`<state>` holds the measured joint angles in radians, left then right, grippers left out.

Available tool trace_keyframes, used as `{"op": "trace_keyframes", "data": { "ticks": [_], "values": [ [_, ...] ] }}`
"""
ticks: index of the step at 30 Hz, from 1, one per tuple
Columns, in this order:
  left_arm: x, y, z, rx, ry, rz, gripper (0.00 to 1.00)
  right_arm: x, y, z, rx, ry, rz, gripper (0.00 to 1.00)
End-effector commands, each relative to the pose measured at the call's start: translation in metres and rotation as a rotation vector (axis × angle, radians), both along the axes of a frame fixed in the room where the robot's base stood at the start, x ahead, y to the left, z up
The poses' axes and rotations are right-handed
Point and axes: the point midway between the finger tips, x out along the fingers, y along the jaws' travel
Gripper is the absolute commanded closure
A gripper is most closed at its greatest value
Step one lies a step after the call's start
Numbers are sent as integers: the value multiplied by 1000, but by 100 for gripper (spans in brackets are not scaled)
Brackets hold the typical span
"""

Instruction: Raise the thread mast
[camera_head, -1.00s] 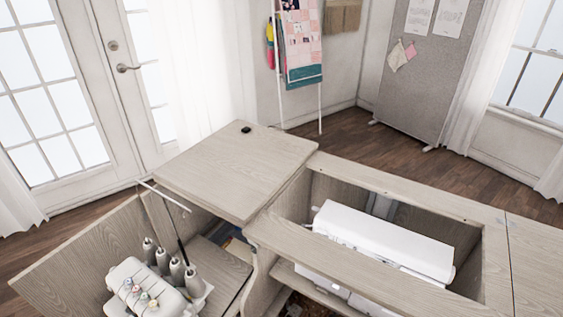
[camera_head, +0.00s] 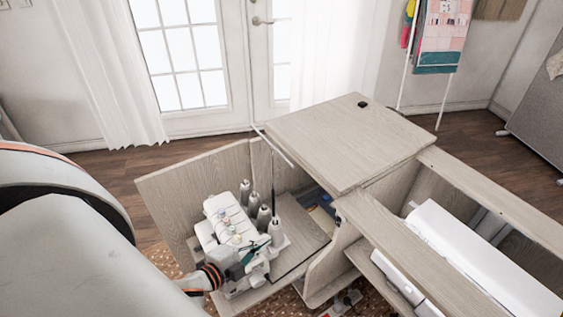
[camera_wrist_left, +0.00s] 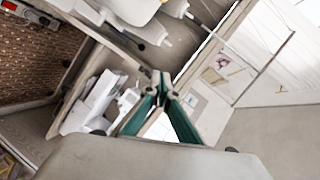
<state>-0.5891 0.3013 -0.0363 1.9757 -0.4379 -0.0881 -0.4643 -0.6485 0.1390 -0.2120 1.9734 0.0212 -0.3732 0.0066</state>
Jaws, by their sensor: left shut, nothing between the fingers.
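The thread mast (camera_head: 272,170) is a thin dark upright pole behind the white serger (camera_head: 232,226). A pale crossbar (camera_head: 274,147) tops it, beside the cabinet top. Thread cones (camera_head: 264,217) stand between the serger body and the pole. My left gripper (camera_head: 254,256) is at the near right side of the serger, below and in front of the mast, apart from it. In the left wrist view its green fingers (camera_wrist_left: 162,82) meet at the tips with nothing between them. My right gripper is out of view.
The serger sits in an open cabinet compartment with a wooden side panel (camera_head: 190,185) on the left. A raised wooden top (camera_head: 345,140) stands behind it to the right. A white sewing machine (camera_head: 470,255) lies in the right-hand well.

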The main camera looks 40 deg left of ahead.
Motion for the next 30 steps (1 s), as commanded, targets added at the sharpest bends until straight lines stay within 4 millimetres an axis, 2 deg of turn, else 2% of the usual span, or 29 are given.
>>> {"op": "trace_keyframes", "data": {
  "ticks": [1, 6, 9, 13, 15, 18, 23, 30],
  "values": [
    [14, 20, 20, 203, -84, -72, 100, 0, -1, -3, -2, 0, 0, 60],
    [48, 61, 84, 905, -334, -310, 100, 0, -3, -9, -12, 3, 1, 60],
    [59, 74, 109, 1273, -445, -432, 100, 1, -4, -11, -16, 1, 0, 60],
    [68, 86, 128, 1624, -535, -550, 100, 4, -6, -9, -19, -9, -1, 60],
    [70, 90, 133, 1742, -562, -591, 100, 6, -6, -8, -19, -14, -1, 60],
    [72, 93, 136, 1831, -582, -623, 100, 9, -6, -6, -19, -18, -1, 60],
    [82, 91, 137, 1854, -586, -628, 100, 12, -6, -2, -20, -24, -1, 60],
    [117, 76, 134, 1852, -587, -624, 100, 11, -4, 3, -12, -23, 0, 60]
  ]
}}
